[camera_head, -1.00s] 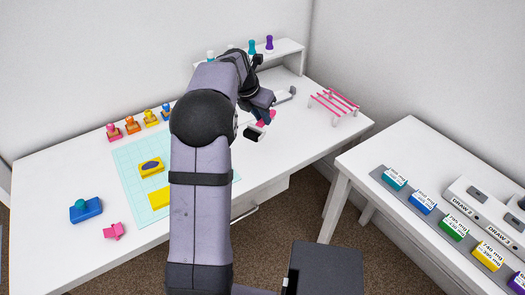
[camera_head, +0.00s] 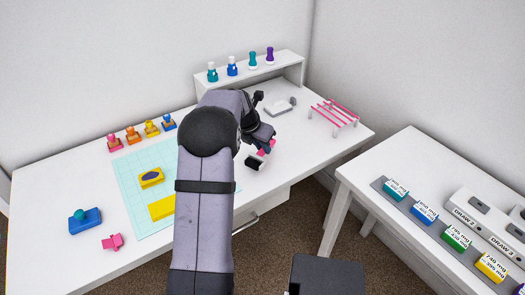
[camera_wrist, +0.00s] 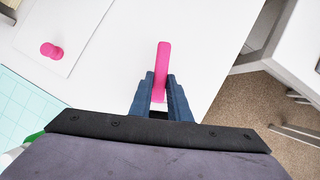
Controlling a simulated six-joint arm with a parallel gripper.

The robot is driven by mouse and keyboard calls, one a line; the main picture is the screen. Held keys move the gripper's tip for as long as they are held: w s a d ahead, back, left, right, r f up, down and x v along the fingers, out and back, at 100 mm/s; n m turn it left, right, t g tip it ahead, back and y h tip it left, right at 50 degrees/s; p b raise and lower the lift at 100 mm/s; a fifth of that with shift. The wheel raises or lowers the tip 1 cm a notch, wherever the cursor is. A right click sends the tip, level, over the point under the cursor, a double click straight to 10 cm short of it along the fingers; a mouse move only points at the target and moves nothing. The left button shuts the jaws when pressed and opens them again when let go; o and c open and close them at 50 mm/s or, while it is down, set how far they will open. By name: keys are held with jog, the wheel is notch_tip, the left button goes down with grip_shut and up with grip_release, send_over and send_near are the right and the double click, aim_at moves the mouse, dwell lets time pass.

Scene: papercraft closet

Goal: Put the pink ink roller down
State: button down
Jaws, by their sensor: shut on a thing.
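My gripper (camera_wrist: 161,88) is shut on the pink ink roller (camera_wrist: 163,58). In the wrist view its long pink part sticks up between the dark blue fingers, with the white table behind it. In the head view my gripper is over the table's front right part, and a little of the pink roller (camera_head: 266,148) shows beside it. The gap between roller and table cannot be told. My arm hides part of the table.
A rack with pink bars (camera_head: 335,113) stands at the table's right end. A white block (camera_head: 280,107) lies behind my gripper. Stamps (camera_head: 133,135) and a cutting mat (camera_head: 135,185) are left.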

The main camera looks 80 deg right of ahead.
jog(key=shift+f, duration=1)
jog(key=shift+f, duration=0.1)
jog(key=c, duration=1.7)
grip_release()
jog(key=shift+o, duration=0.2)
jog(key=v, duration=1.2)
